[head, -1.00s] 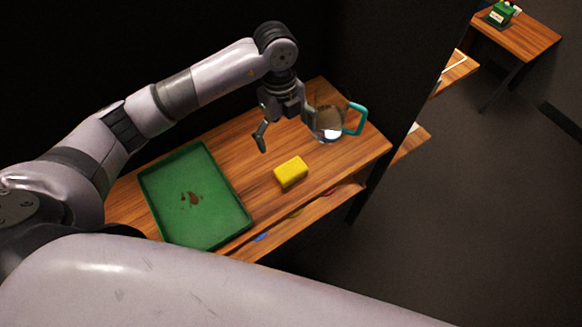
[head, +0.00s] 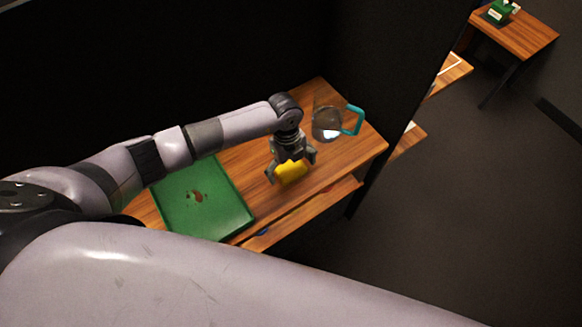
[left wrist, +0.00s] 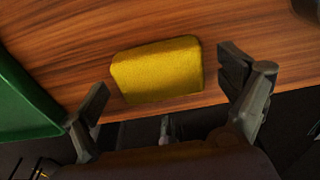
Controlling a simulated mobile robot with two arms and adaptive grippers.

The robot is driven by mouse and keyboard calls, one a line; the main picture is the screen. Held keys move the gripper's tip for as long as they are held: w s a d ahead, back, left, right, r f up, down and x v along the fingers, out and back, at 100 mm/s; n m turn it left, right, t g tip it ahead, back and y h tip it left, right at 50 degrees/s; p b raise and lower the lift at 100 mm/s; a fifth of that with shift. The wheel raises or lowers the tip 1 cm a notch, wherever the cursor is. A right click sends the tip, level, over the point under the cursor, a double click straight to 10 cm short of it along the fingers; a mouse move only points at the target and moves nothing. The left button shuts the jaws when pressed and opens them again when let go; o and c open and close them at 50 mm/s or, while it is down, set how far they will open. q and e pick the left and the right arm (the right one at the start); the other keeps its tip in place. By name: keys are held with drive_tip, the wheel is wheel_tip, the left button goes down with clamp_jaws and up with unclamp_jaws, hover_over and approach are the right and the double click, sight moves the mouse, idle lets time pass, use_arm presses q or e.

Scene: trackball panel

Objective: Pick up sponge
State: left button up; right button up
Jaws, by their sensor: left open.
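The yellow sponge (head: 292,174) lies on the wooden table, and my left gripper (head: 291,171) is right above it, pointing down. In the head view the gripper partly hides the sponge. In the left wrist view the sponge (left wrist: 157,69) lies on the wood near the table's front edge. The open fingers of my left gripper (left wrist: 167,97) show to the left and right of it, apart from it. My right gripper is not in view.
A green tray (head: 238,222) with brown stains lies left of the sponge. A clear jug with a teal handle (head: 355,120) stands behind to the right. A dark partition rises at the table's right. The wooden table (head: 352,159) has bare room right of the sponge.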

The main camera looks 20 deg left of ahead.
sight(291, 168)
use_arm(q)
drive_tip(key=shift+f, duration=0.15)
drive_tip(key=c, duration=0.9)
drive_tip(key=shift+w+r, duration=0.1)
drive_tip(key=shift+r, duration=0.5)
drive_tip(key=shift+r+b, duration=1.75)
drive_tip(key=shift+r, duration=7.7)
